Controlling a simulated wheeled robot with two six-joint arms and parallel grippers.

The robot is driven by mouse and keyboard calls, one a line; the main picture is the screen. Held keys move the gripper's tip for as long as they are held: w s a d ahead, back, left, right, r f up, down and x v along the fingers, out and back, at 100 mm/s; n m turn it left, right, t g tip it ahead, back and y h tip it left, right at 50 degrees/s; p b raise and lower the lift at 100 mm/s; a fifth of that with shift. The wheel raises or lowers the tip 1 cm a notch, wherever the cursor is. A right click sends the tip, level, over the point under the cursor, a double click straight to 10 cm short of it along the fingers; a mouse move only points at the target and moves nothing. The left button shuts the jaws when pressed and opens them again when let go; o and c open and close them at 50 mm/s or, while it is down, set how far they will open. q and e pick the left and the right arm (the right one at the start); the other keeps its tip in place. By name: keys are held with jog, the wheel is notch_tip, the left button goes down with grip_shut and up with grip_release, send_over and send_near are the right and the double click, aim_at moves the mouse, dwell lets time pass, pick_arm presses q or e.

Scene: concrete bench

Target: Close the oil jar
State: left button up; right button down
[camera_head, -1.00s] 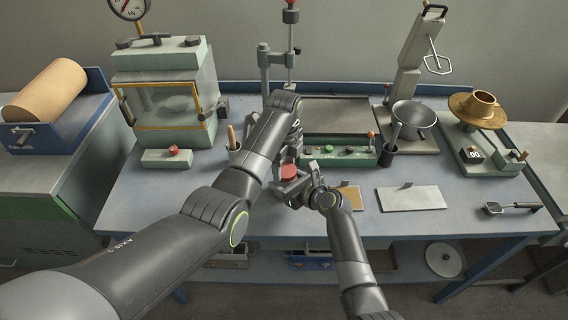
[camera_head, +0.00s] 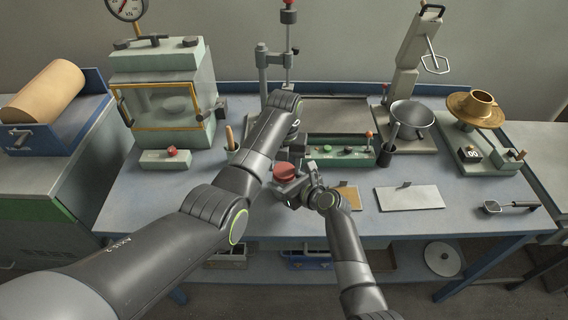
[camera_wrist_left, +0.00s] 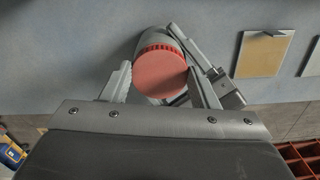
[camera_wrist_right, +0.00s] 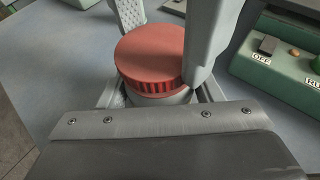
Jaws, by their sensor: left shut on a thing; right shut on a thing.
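The oil jar has a round red lid (camera_head: 286,170) with a ribbed edge and a pale grey body. It stands near the bench's front, mostly behind my arms. In the right wrist view the lid (camera_wrist_right: 152,56) sits on top of the jar body (camera_wrist_right: 165,97); I cannot tell how tight it is. My left gripper (camera_wrist_left: 163,88) comes from above, its fingers shut on the lid at either side. My right gripper (camera_wrist_right: 160,95) is shut on the jar body just below the lid, from the front right. The jar's base is hidden.
A green switch box (camera_head: 340,151) stands close behind the jar. A brown board (camera_head: 348,197) and a white plate (camera_head: 410,198) lie to the right. A cup with a wooden handle (camera_head: 231,147) stands left of the left arm. The bench's front left is clear.

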pick_arm(q)
jog(key=o, duration=0.9)
jog(key=shift+o, duration=0.2)
jog(key=shift+r, duration=2.3)
jog(key=shift+c, duration=0.4)
